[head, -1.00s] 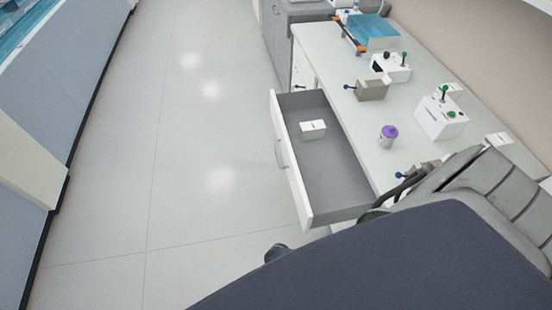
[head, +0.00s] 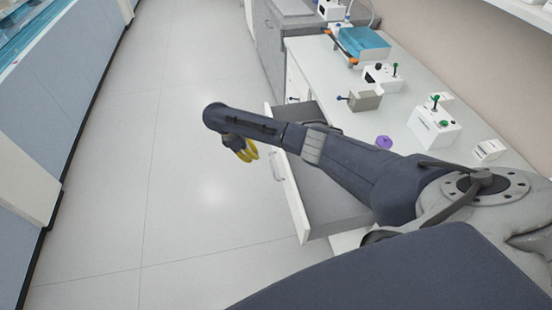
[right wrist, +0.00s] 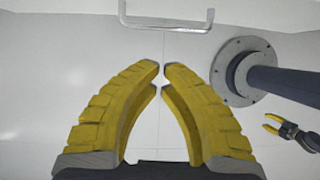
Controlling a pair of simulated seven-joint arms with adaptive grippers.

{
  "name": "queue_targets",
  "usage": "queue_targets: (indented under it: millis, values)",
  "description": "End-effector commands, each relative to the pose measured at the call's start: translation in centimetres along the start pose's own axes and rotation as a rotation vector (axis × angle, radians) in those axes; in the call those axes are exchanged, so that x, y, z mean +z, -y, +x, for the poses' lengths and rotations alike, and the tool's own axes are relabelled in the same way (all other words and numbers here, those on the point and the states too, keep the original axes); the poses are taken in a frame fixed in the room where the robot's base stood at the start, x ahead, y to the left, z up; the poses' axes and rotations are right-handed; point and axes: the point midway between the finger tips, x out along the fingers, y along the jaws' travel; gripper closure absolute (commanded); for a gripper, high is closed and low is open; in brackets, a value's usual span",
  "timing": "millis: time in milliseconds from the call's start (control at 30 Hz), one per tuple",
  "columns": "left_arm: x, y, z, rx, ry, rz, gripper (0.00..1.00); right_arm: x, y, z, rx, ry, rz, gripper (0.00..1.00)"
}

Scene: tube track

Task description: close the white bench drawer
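The white bench drawer (head: 290,190) stands pulled out of the bench, its front facing left in the head view. Its pale handle (head: 278,165) is on that front. In the right wrist view the handle (right wrist: 165,28) crosses the top, beyond my fingertips. My right arm reaches over the drawer and hides much of its inside. My right gripper (head: 248,150) hangs just left of the drawer front, apart from the handle. Its yellow fingers (right wrist: 162,66) come nearly together at the tips, with nothing between them. My left gripper (right wrist: 272,124) shows small at the right of the right wrist view, fingers apart and empty.
The bench top (head: 400,135) carries a grey block (head: 365,100), white boxes with green knobs (head: 433,128), a purple-lidded jar (head: 384,142) and a blue-topped rack (head: 364,42). The floor (head: 180,200) left of the drawer is clear.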

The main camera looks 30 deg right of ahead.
Motion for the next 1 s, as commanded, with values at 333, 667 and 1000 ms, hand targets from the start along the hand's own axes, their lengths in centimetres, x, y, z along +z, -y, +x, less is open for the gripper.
queue_targets:
  millis: [333,667,1000]
  values:
    - [0.0,0.0,0.0,0.000,0.000,0.000,0.56,0.8,-1.3,-2.7,0.033,-0.034,-0.039,1.00]
    - [0.0,0.0,0.0,0.000,0.000,0.000,0.56,0.6,-1.4,2.6,0.031,-0.034,-0.036,1.00]
    - [0.0,0.0,0.0,0.000,0.000,0.000,0.56,1.8,-1.8,7.0,0.035,-0.034,-0.037,1.00]
